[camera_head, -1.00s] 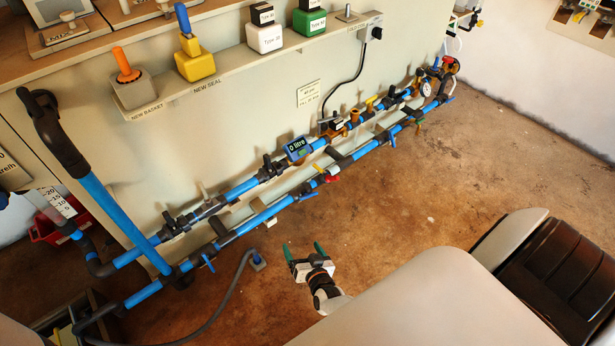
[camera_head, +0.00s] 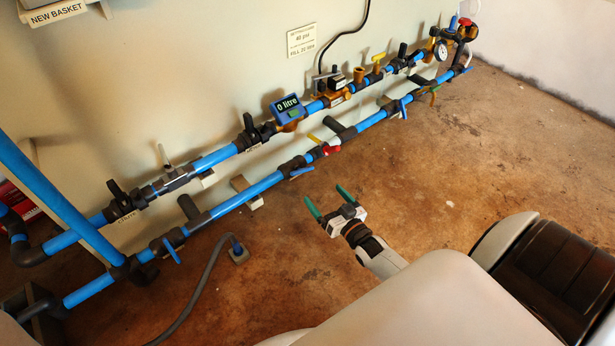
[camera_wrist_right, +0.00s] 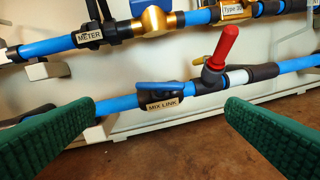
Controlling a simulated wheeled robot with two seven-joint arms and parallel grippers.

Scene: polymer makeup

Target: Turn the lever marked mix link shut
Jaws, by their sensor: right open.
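The mix link valve is on the lower blue pipe (camera_head: 245,192). In the right wrist view its blue lever (camera_wrist_right: 165,87) lies nearly along the pipe, above the label reading MIX LINK (camera_wrist_right: 163,104). In the head view the lever (camera_head: 301,171) is small, and its label cannot be read. My right gripper (camera_head: 323,198) is open and empty, with green fingers pointing at the pipe, apart from the lever. In the right wrist view its fingers (camera_wrist_right: 160,112) frame the valve from left and right. My left gripper is not in view.
A red handle (camera_wrist_right: 222,48) stands up from the pipe just right of the valve. The upper pipe carries the meter (camera_head: 287,108) and several black-handled valves. A grey hose (camera_head: 205,285) lies on the floor at left. Open brown floor (camera_head: 460,180) is at right.

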